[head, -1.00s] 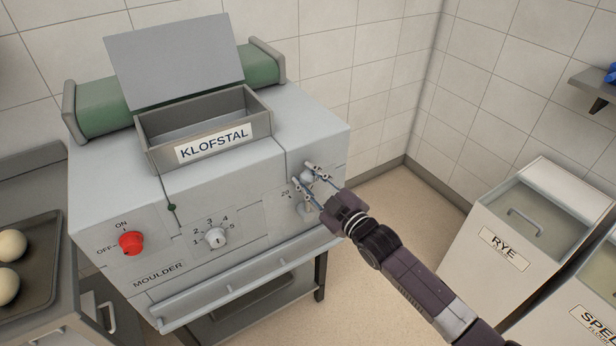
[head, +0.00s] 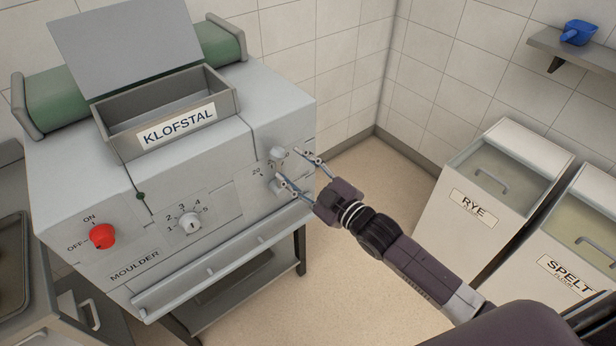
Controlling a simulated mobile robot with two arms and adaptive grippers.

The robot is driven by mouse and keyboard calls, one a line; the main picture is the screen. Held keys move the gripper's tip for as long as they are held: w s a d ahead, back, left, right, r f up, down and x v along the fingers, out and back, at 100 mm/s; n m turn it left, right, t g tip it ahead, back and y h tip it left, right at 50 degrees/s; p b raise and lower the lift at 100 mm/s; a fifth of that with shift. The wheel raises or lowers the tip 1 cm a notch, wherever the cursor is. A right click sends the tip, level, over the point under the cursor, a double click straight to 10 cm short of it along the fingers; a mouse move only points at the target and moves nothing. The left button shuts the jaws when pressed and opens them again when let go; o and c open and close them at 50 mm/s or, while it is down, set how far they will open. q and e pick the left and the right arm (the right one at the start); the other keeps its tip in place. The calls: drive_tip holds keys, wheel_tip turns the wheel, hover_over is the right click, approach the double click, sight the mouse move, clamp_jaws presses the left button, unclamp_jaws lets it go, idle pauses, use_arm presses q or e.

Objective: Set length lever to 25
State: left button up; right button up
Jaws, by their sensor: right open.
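The grey moulder (head: 200,207) stands at the left of the head view. My left gripper is not in view.
A red on/off switch (head: 103,236) and a numbered dial (head: 190,223) sit further left on the panel. RYE (head: 473,207) and SPELT (head: 569,274) bins stand at the right. A wall shelf (head: 575,50) holds a blue scoop. Floor between moulder and bins is clear.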

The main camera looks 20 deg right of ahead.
drive_tip(key=shift+v, duration=2.6)
drive_tip(key=shift+f, duration=0.15)
drive_tip(key=s+d+f+m+g+h, duration=0.1)
drive_tip(key=d+f+m+g+h, duration=0.15)
drive_tip(key=f, duration=0.85)
drive_tip(key=s+d+f+m+g+h, duration=0.15)
drive_tip(key=d+f, duration=0.25)
drive_tip(key=f, duration=0.6)
drive_tip(key=s+d+f+m+g+h, duration=0.1)
drive_tip(key=s+f, duration=0.4)
drive_tip(key=f, duration=0.3)
drive_tip(key=s+d+f+m+g+h, duration=0.1)
drive_tip(key=s+d+f+g, duration=0.1)
drive_tip(key=s+f, duration=0.45)
drive_tip(key=s+a+f+m+g, duration=0.1)
drive_tip(key=s+f+g, duration=0.1)
drive_tip(key=s+f, duration=0.5)
drive_tip(key=s+a+f+m+g, duration=0.1)
drive_tip(key=s+f+g, duration=0.2)
drive_tip(key=s+f, duration=0.4)
drive_tip(key=s+a+f+m+g, duration=0.1)
drive_tip(key=s+f+g, duration=0.2)
drive_tip(key=s, duration=1.6)
wheel_tip(320, 180, down, 4)
drive_tip(key=shift+s+a+f+m+h, duration=0.25)
drive_tip(key=shift+s+a+m+h, duration=0.05)
drive_tip(key=shift+a+m+h, duration=0.1)
